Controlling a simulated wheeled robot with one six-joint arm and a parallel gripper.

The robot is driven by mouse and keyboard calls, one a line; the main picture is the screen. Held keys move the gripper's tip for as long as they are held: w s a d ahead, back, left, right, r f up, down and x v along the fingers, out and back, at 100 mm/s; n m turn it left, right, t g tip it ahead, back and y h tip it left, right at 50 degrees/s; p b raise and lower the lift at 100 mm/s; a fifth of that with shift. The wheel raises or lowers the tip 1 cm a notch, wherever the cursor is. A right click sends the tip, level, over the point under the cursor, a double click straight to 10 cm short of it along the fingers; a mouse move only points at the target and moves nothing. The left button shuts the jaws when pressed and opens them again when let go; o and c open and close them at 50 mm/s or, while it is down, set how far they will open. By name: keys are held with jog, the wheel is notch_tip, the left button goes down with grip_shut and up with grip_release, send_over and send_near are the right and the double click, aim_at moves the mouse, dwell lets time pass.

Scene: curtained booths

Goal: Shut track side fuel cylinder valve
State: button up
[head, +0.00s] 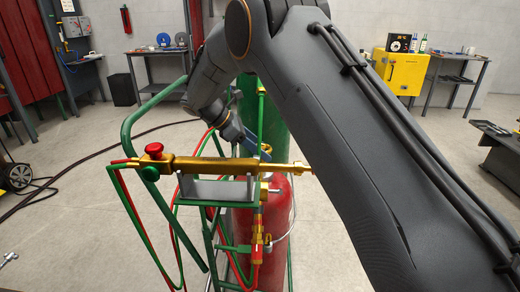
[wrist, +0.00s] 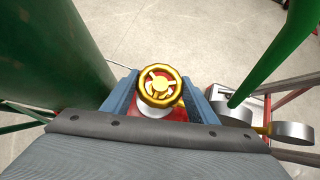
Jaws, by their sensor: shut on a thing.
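A gold, spoked valve handwheel (wrist: 160,86) sits at the centre of the wrist view, on top of the red fuel cylinder. My gripper (wrist: 158,80) has its blue fingers closed on either side of the wheel, shut on it. In the head view, the red cylinder (head: 278,225) stands on a green trolley, in front of a green cylinder (head: 271,112). My gripper (head: 258,150) shows there only in part, above the red cylinder, behind the brass torch. The handwheel cannot be made out in the head view.
A brass torch (head: 215,174) with a red knob lies across a grey bracket, with hoses hanging. Green trolley tubing (head: 133,125) rises at left. In the wrist view, round gauges (wrist: 294,133) are close at right and the green cylinder (wrist: 60,50) at left.

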jog(key=o, duration=1)
jog(key=shift+o, duration=0.2)
jog(key=b+v, duration=0.1)
jog(key=v, duration=0.6)
jog(key=shift+a+r+b, duration=0.25)
jog(key=shift+r+b, duration=0.05)
